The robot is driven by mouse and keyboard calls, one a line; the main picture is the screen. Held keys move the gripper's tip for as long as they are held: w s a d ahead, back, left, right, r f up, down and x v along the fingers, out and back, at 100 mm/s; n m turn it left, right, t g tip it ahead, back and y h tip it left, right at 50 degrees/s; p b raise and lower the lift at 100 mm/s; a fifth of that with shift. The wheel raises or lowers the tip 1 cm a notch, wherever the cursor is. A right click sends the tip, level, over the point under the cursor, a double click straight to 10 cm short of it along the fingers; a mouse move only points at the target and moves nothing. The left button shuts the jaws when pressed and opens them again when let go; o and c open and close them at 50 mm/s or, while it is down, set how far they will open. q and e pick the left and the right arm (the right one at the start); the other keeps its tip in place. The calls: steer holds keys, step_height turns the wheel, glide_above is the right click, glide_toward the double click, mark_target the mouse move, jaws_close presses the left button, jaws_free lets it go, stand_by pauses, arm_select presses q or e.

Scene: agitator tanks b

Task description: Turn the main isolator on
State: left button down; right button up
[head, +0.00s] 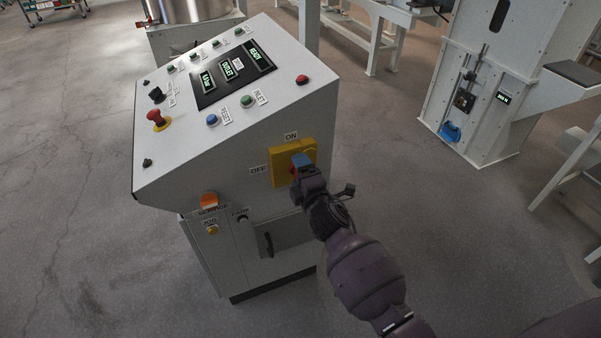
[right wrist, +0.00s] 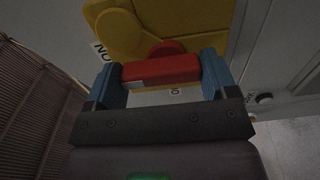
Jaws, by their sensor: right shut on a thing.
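The main isolator is a yellow plate (head: 281,174) with a red handle (right wrist: 162,70) on the side of the grey control console. An ON label (head: 291,136) is above the plate and an OFF label (head: 258,170) to its left. My right gripper (head: 299,166) is at the plate and covers most of the handle in the head view. In the right wrist view its two blue fingers (right wrist: 163,79) are shut on the red handle, one at each end. The handle's exact angle against the labels is hard to tell. My left gripper is not in view.
The console's sloped top has a red emergency stop (head: 157,117), a blue reset button (head: 212,119), green buttons and a display (head: 233,72). An orange knob (head: 209,199) is lower on the front. A white machine (head: 460,90) stands at the right, with clear floor between.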

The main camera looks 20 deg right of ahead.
steer(key=o, duration=0.8)
steer(key=shift+o, duration=0.2)
steer(key=s+p, duration=0.1)
steer(key=s, duration=1)
steer(key=shift+d, duration=0.15)
steer(key=shift+w, duration=0.1)
